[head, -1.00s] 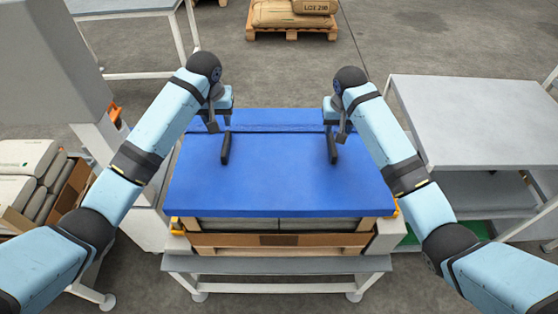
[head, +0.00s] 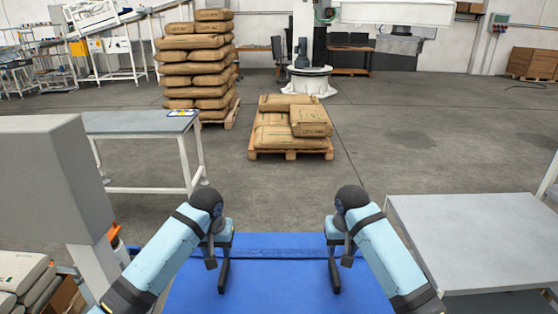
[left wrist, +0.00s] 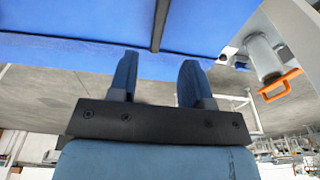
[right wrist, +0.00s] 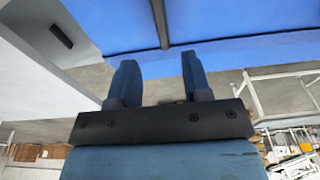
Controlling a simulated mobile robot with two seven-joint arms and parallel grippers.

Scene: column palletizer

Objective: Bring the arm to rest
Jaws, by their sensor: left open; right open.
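My left gripper (head: 223,276) is over the left part of a blue sheet or lid (head: 280,285) at the bottom of the head view. My right gripper (head: 334,275) is over its right part, at about the same height. In the left wrist view the two fingers (left wrist: 158,80) stand apart with nothing between them. In the right wrist view the fingers (right wrist: 158,80) are also apart and empty. The blue surface shows ahead of the fingers in both wrist views. I cannot tell how far the fingertips are from it.
A grey table (head: 480,235) stands at the right. Another table (head: 140,122) and a grey cabinet (head: 50,180) stand at the left. A pallet of brown sacks (head: 290,130) and a taller sack stack (head: 195,70) stand beyond. The floor between is clear.

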